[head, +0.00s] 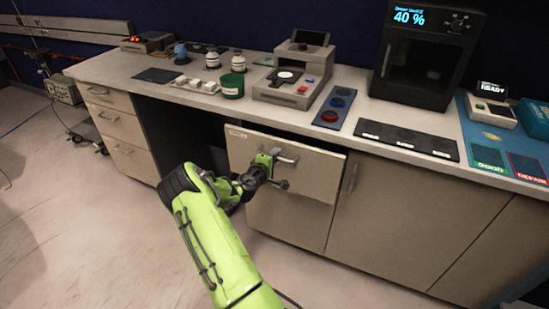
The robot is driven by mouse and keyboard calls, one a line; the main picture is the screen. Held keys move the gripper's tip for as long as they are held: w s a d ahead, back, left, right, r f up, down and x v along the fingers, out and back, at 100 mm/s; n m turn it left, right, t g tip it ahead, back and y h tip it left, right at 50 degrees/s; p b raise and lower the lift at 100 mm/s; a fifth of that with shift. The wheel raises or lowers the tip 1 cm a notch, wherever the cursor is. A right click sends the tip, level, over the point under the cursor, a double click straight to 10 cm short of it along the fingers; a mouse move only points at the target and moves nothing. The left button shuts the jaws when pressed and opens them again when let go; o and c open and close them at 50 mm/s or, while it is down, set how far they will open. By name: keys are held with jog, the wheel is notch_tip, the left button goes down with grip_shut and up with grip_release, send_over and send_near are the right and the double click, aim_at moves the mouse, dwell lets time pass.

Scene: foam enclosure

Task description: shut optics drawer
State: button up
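The optics drawer (315,178) is the wide top drawer below the middle of the counter, with a small label at its upper left too small to read for certain. Its front stands out from the cabinet, with a dark gap along its top right edge, so it looks partly open. Its metal handle (289,157) is near the upper middle of the front. My gripper (276,161) is at the left part of this handle, close to the drawer front. The fingers are small and partly hidden, so I cannot tell whether they close around the handle or only touch it.
The counter (222,110) above carries a grey instrument (285,92), a green jar (232,86) and a black oven-like unit (425,55). A closed cabinet door (385,205) is to the right. Left are an open knee space and a drawer stack (118,128).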

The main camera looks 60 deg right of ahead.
jog(key=p+v, duration=0.1)
jog(key=v, duration=1.4)
jog(key=shift+a+p, duration=0.3)
jog(key=shift+a, duration=0.1)
jog(key=shift+r, duration=0.1)
